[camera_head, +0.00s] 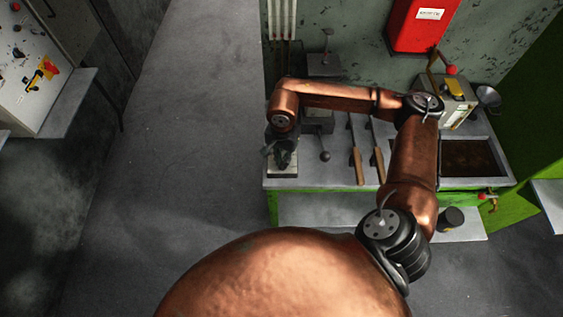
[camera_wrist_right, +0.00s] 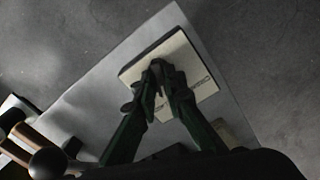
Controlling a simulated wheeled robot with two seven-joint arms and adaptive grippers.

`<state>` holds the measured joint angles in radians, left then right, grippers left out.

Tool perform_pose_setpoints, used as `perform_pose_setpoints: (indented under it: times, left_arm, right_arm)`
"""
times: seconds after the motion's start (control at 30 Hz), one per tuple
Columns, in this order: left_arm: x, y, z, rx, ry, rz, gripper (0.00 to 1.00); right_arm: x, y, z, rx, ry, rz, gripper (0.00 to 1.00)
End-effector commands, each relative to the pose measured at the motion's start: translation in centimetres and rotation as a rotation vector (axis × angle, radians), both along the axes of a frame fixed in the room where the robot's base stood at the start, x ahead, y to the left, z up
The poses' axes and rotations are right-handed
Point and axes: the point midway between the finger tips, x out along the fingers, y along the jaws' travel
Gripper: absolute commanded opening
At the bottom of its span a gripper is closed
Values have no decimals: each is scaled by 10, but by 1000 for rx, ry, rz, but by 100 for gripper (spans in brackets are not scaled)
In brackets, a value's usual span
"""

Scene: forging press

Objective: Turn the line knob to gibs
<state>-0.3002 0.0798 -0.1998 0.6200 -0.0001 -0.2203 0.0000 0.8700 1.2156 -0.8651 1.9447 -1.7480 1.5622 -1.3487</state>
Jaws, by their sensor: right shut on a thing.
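A cream plate (camera_wrist_right: 206,68) with a dark edge and small dark lettering lies at the left end of the bench; it also shows in the head view (camera_head: 283,173). My right gripper (camera_wrist_right: 160,72) points down over the middle of this plate, its fingertips close together and shut on the line knob. The knob is dark and almost wholly hidden between the fingertips, so its pointing direction cannot be told. In the head view my right gripper (camera_head: 282,160) is small and dark above the plate. The lettering is too small to read. My left gripper is not in view.
A black ball-ended lever (camera_head: 324,156) and wooden-handled tools (camera_head: 358,168) are right of the plate. Farther right is a dark-filled tray (camera_head: 468,158). A red box (camera_head: 424,22) hangs on the back wall. A control panel (camera_head: 28,62) stands far left, with open floor between.

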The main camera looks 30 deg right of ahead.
Motion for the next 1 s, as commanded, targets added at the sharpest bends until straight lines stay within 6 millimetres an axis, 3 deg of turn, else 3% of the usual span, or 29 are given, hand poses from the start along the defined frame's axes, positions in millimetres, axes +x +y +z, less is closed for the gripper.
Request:
perform_pose_setpoints:
  times: [0.1, 0.4, 1.0]
  left_arm:
    - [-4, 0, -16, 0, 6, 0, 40]
    - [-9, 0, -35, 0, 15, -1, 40]
    - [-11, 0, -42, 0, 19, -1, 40]
  right_arm:
    - [0, 1, -5, 2, 2, 98, 0]
    - [-1, 1, -4, 2, 3, 288, 0]
    - [-2, 1, -1, 3, 6, 382, 0]
